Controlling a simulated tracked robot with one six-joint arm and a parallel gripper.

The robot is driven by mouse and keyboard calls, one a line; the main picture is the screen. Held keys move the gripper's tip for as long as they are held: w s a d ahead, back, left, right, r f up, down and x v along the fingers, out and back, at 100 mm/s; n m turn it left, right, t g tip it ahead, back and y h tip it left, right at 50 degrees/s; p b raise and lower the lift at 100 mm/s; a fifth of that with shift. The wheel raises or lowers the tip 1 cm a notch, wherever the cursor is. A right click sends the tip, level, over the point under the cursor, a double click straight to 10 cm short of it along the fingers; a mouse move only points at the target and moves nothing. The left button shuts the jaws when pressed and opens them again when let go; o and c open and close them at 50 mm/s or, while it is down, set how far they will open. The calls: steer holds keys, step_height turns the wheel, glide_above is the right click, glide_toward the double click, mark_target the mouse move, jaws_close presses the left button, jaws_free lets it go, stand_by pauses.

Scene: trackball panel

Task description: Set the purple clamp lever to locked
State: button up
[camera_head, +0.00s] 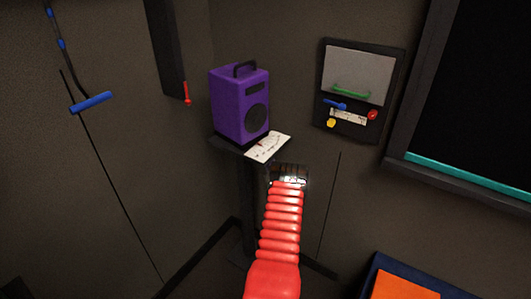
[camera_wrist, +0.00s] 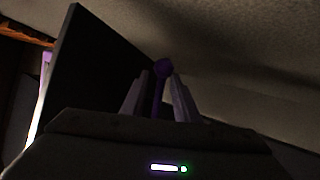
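The purple clamp lever (camera_wrist: 161,82) shows in the wrist view as a thin stem with a round knob at its top. It appears between the two fingers of my gripper (camera_wrist: 160,88), with the knob above the fingertips. The fingers stand apart, and I see no clear contact with the lever. How deep the lever sits between them is hard to tell. In the head view my gripper (camera_head: 290,172) is dark, at the end of my red arm, just below and right of a small shelf. The lever is not visible in the head view.
A purple speaker-like box (camera_head: 238,108) and a white sheet (camera_head: 268,147) rest on the corner stand's shelf (camera_head: 226,143). A wall panel (camera_head: 360,62) with a green handle and small coloured controls hangs to the right. A large dark slab (camera_wrist: 95,75) fills the wrist view's left.

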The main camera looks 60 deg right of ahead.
steer(key=v, duration=1.3)
steer(key=shift+s+f, duration=0.25)
steer(key=shift+f, duration=0.05)
steer(key=shift+a, duration=0.15)
